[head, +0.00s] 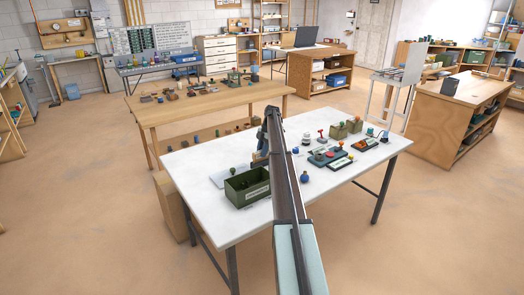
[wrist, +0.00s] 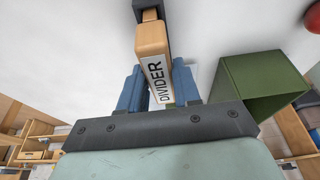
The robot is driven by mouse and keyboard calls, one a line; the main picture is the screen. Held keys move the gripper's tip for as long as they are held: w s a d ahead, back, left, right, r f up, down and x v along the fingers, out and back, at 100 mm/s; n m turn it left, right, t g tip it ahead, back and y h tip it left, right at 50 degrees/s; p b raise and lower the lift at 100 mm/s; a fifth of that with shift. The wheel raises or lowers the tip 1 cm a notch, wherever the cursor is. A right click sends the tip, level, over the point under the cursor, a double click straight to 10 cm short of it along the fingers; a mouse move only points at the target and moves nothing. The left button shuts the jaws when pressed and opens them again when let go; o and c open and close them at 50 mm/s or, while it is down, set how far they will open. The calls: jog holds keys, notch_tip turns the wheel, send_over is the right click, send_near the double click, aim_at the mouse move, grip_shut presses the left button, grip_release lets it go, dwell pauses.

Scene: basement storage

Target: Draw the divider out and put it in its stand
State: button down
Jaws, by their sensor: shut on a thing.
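The divider (wrist: 150,40) is a tan, wood-coloured block with a white label reading DIVIDER, seen in the wrist view. It sits between the two blue fingers of my gripper (wrist: 158,68), which are shut on it. Its far end meets a dark grey piece (wrist: 149,5); I cannot tell whether this is part of it. A dark green open-topped box (wrist: 245,85) is right of the fingers; the head view shows a green box (head: 247,189) with a white label on the white table (head: 205,215). My arm largely hides the gripper in the head view. I cannot identify the stand.
A pale flat plate (head: 219,178) lies beside the green box. Right of my arm are a dark panel with coloured parts (head: 325,155), small tan boxes (head: 340,130) and small knobs. A wooden table (head: 215,108) stands behind. The white table's front right is clear.

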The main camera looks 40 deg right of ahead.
jog(key=shift+f, duration=0.85)
jog(key=c, duration=0.7)
grip_release()
jog(key=v, duration=1.3)
jog(key=shift+d+r, duration=0.15)
jog(key=shift+r, duration=0.25)
